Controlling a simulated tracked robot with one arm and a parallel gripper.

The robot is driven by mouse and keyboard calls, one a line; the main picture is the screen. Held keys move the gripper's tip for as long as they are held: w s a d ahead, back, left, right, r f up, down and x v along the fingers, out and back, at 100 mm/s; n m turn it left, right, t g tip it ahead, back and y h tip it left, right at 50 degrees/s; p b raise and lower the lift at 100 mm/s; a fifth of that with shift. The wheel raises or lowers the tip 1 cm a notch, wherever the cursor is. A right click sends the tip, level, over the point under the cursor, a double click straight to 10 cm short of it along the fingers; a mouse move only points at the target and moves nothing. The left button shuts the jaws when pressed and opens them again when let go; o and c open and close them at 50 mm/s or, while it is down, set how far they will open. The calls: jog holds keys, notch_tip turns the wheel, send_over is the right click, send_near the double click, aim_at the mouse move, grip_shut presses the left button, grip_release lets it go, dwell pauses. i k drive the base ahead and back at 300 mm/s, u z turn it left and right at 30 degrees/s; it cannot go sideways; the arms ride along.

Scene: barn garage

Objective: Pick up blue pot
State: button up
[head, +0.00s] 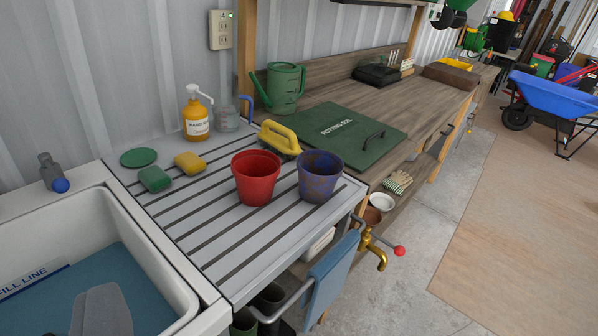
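The blue pot (320,180) stands upright on the grey slatted draining board (215,222), near its right front edge. Brownish smudges mark its side. A red pot (256,179) stands just to its left, with a small gap or none between their rims; I cannot tell which. A yellow-handled brush (280,137) lies behind the two pots. My gripper is not in view.
The sink (103,220) is at the left. Sponges (188,163), a soap bottle (196,118) and a green watering can (284,88) stand behind. A brass tap (376,250) juts out at the front.

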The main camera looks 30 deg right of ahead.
aim_at(320, 171)
jog(key=i, duration=0.85)
jog(key=z, duration=0.05)
